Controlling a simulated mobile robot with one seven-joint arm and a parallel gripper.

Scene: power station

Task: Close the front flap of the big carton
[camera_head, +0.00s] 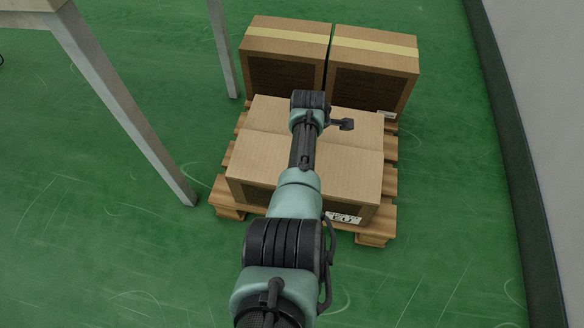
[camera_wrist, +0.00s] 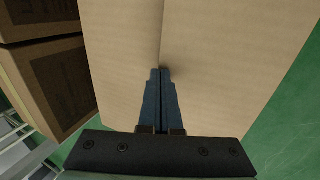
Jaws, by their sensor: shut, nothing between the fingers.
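The big carton (camera_head: 350,180) sits on a wooden pallet, its top covered by two flaps that look about flat. The front flap (camera_head: 260,165) and the back flap (camera_head: 268,113) meet along a seam across the top. The wrist view shows the front flap (camera_wrist: 240,60) right of the seam and the back flap (camera_wrist: 115,60) left of it. My gripper (camera_wrist: 160,72) is shut and empty, pointing down with its tips at the seam. I cannot tell whether they touch the cardboard. In the head view, my arm hides the fingers and part of both flaps.
Two taped cartons, one at left (camera_head: 285,60) and one at right (camera_head: 372,70), stand behind on the same pallet (camera_head: 373,228). A table leg (camera_head: 130,115) stands at left. A wall (camera_head: 545,80) is at right. Green floor between pallet and wall is clear.

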